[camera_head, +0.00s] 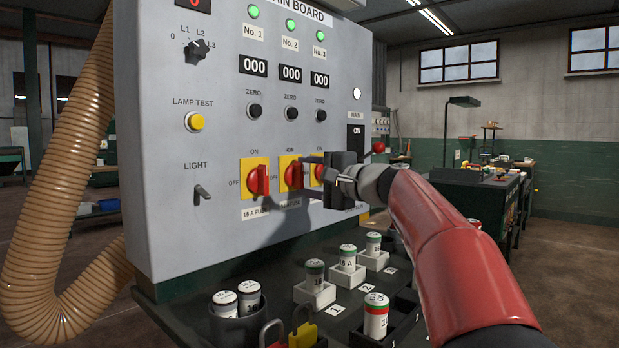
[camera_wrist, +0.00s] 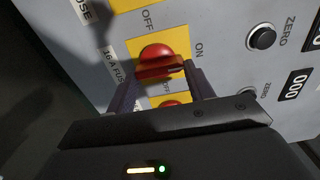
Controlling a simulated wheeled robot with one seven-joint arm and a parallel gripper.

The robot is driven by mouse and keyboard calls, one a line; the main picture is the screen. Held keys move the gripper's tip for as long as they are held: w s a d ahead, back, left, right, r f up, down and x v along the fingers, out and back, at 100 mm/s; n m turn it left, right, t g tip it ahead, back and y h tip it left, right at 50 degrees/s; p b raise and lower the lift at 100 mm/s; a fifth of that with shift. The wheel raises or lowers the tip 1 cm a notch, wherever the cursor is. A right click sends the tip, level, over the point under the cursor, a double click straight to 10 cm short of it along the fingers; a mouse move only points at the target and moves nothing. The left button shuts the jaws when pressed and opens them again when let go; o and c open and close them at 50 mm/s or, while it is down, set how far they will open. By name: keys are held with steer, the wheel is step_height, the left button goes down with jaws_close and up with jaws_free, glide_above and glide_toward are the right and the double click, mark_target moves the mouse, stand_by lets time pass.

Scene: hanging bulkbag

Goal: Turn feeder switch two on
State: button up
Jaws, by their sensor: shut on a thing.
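Feeder switch two (camera_head: 291,173) is a red rotary knob on a yellow plate, the middle of three on the grey board. Its ON label is at the top and its OFF label at the left. My gripper (camera_head: 307,176) reaches in from the right and is shut on this knob. In the wrist view the knob (camera_wrist: 160,62) sits between the two fingertips (camera_wrist: 161,78). Its handle bar runs up and down the board, in line with ON. Switch one (camera_head: 257,180) stands free to the left. Switch three (camera_head: 317,174) is partly hidden by my gripper.
The board (camera_head: 220,235) also carries a yellow lamp-test button (camera_head: 194,122), a light toggle (camera_head: 202,194) and three lit green lamps. Below, a shelf holds several fuses (camera_head: 347,258), a cup (camera_head: 238,327) and padlocks (camera_head: 303,335). A ribbed hose (camera_head: 65,170) hangs at left.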

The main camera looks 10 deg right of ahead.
steer(key=o, duration=1)
steer(key=shift+d, duration=0.1)
steer(key=b+v, duration=0.2)
steer(key=v, duration=0.5)
steer(key=shift+s+d, duration=0.2)
steer(key=shift+s, duration=0.1)
